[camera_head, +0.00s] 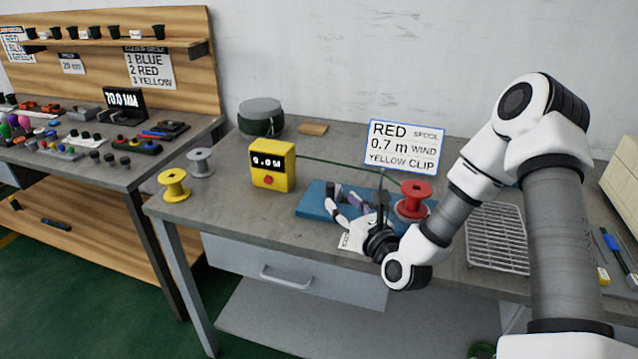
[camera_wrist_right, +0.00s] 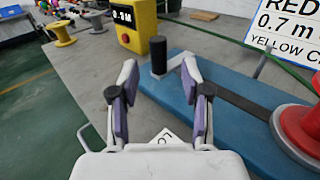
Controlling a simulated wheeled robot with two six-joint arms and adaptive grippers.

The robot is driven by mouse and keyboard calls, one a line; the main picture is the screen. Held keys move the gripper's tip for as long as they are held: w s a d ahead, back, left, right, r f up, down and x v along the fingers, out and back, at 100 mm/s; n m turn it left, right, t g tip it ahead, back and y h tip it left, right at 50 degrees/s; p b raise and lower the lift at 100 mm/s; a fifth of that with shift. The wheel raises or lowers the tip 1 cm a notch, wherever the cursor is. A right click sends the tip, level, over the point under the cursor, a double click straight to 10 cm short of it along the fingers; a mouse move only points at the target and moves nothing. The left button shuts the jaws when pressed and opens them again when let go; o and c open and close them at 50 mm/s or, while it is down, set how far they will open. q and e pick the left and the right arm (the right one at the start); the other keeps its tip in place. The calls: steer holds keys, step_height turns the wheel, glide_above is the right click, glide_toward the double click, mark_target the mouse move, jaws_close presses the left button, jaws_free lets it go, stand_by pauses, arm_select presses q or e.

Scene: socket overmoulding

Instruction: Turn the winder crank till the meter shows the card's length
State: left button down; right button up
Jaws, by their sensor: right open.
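The yellow meter (camera_head: 272,166) stands at the left of the bench; its small display seems to read 0.0 M, though the digits are blurred. The card (camera_head: 402,146) reads RED spool, 0.7 m wind, YELLOW clip. The winder has a blue base (camera_head: 314,200) with a red spool (camera_head: 414,197) on its right. In the right wrist view, the upright black crank knob (camera_wrist_right: 158,57) shows between the fingertips of my right gripper (camera_wrist_right: 159,66), with gaps on both sides. A dark crank arm (camera_wrist_right: 243,100) runs toward the spool. My right gripper is open and empty. My left gripper is out of view.
A yellow spool (camera_head: 173,186) and a grey spool (camera_head: 201,162) stand left of the meter. A green cord (camera_head: 335,165) runs from the meter behind the winder. A wire rack (camera_head: 498,237) lies to the right. A white label partly shows under my right gripper.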

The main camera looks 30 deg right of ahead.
mark_target(333, 190)
steer(key=shift+w+a+r, duration=0.1)
steer(key=shift+w+r, duration=0.25)
steer(key=w, duration=0.5)
steer(key=shift+w+d+f, duration=0.1)
steer(key=shift+w+d, duration=0.15)
steer(key=shift+w, duration=0.1)
steer(key=shift+s, duration=0.2)
steer(key=shift+w, duration=0.1)
jaws_close()
